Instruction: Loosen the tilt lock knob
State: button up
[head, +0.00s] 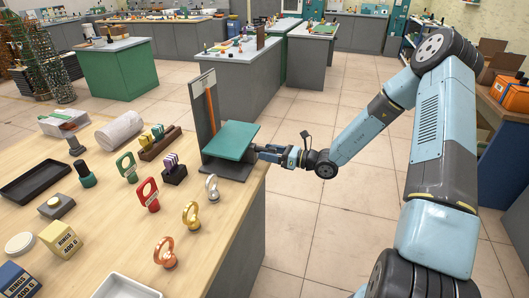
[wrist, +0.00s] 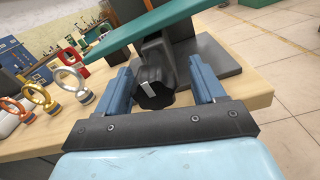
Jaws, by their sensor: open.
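The tilt lock knob (wrist: 154,88) is black and faceted with a pale mark line, on the stand under the teal tilting plate. In the wrist view my gripper (wrist: 166,78) is open, with one blue finger on each side of the knob. Small gaps seem to show between knob and fingers; I cannot tell if either touches. In the head view my gripper (head: 264,152) reaches in from the right at the plate's edge, and the knob is hidden there. The teal plate (head: 231,141) is tilted and stands on a dark base (head: 228,171) with an upright grey back panel (head: 203,104).
Silver (head: 212,188), gold (head: 191,215) and copper (head: 165,250) ring pieces stand left of the fixture on the wooden table (head: 100,210). A dark block with purple pieces (head: 174,170) is close to the base. The floor right of the table is clear.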

jog(key=v, duration=1.2)
jog(key=s+a+r+n+g+h, duration=0.1)
jog(key=s+r+n+g+h, duration=0.65)
jog(key=s+r+n, duration=0.7)
jog(key=s+d+r+n+t+h, duration=0.3)
jog(key=s+d+r+n+h, duration=0.1)
jog(key=s+r, duration=0.3)
jog(key=s+d+r+n+t+h, duration=0.4)
jog(key=s+d+r+n+h, duration=0.1)
jog(key=s+r, duration=0.3)
jog(key=shift+s+d+r+n, duration=0.15)
jog(key=shift+s+r+n, duration=0.2)
jog(key=shift+r, duration=0.3)
jog(key=shift+h, duration=0.25)
